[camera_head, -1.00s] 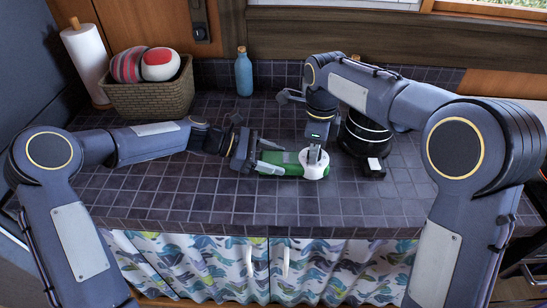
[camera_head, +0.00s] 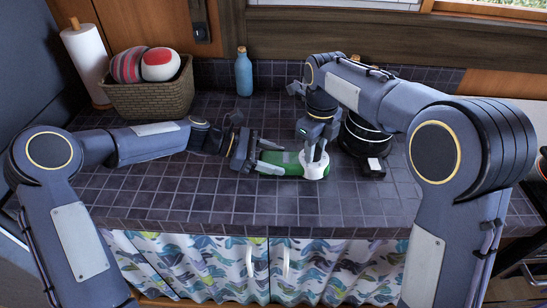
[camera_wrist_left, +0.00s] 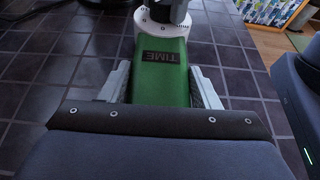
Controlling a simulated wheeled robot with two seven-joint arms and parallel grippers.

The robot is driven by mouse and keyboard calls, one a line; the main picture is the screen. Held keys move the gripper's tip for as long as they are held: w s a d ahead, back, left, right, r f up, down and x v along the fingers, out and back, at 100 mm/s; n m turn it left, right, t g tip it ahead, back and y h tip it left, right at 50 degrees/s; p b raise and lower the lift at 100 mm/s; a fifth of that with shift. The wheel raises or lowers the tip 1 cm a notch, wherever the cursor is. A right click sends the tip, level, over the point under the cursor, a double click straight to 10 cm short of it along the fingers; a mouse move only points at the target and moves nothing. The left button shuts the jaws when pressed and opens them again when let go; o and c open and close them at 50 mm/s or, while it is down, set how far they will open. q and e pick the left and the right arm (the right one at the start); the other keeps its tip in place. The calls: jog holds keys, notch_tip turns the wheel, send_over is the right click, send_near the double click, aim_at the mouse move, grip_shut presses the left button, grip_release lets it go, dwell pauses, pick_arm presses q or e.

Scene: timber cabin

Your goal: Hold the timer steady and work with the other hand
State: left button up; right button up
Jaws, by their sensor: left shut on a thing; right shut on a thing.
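The timer (camera_head: 283,160) has a green body and a white round dial (camera_head: 316,170) at its right end; it lies on the tiled counter. My left gripper (camera_head: 270,158) is shut on the green body from the left. In the left wrist view the body (camera_wrist_left: 161,80) sits between both fingers, with a dark "TIME" label facing up and the white dial (camera_wrist_left: 166,22) at the far end. My right gripper (camera_head: 315,154) comes down from above and is shut on the dial; its fingertips partly cover the dial.
A dark round appliance (camera_head: 366,145) stands just right of the dial, close to my right gripper. A blue bottle (camera_head: 244,74), a wicker basket (camera_head: 150,99) with balls and a paper towel roll (camera_head: 86,62) stand at the back. The counter front (camera_head: 200,205) is clear.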

jog(key=shift+m, duration=1.5)
jog(key=m, duration=0.2)
jog(key=shift+m, duration=0.4)
jog(key=shift+m, duration=1.4)
jog(key=shift+d, duration=0.1)
